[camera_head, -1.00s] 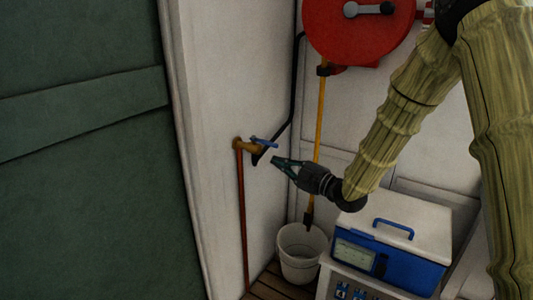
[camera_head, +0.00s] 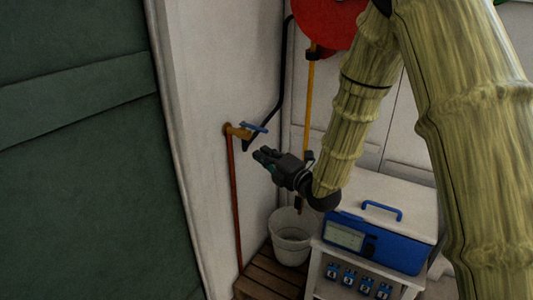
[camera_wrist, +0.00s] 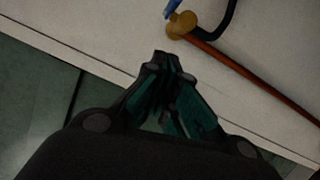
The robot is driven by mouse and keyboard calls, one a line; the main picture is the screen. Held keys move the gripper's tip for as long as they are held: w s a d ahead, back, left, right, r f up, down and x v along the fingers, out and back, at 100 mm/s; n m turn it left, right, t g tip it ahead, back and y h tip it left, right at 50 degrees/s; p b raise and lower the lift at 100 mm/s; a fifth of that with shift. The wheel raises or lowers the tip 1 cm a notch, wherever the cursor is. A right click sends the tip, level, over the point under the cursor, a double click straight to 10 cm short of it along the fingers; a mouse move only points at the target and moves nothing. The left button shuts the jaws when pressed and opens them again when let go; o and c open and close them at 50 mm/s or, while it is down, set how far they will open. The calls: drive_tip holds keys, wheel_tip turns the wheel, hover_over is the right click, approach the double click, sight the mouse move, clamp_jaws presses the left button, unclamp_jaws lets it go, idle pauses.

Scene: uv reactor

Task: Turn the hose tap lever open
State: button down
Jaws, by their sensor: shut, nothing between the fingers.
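The hose tap (camera_head: 238,131) is a brass fitting on the white wall, on top of a copper pipe (camera_head: 234,200). Its blue lever (camera_head: 254,127) sticks out to the right. In the wrist view the brass tap (camera_wrist: 181,24) is at the top, with part of the blue lever (camera_wrist: 172,8) cut off by the frame edge. My gripper (camera_head: 262,157) is shut and empty, just below and right of the tap and apart from it. In the wrist view its fingertips (camera_wrist: 160,62) meet below the tap.
A black hose (camera_head: 282,85) runs from the tap up the wall corner. A red reel (camera_head: 318,22) and a yellow hose (camera_head: 309,95) are behind. Below stand a white bucket (camera_head: 291,240) and a blue-and-white instrument (camera_head: 375,240) on a stand. A green panel (camera_head: 75,190) fills the left.

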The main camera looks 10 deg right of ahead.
sight(254, 128)
drive_tip(key=w+r+p, duration=0.1)
drive_tip(key=w+p, duration=0.2)
drive_tip(key=w, duration=0.5)
drive_tip(key=shift+w+a, duration=0.4)
drive_tip(key=shift+a, duration=0.05)
drive_tip(key=shift+w+d+b, duration=0.1)
drive_tip(key=shift+d+b, duration=0.05)
drive_tip(key=shift+b, duration=0.15)
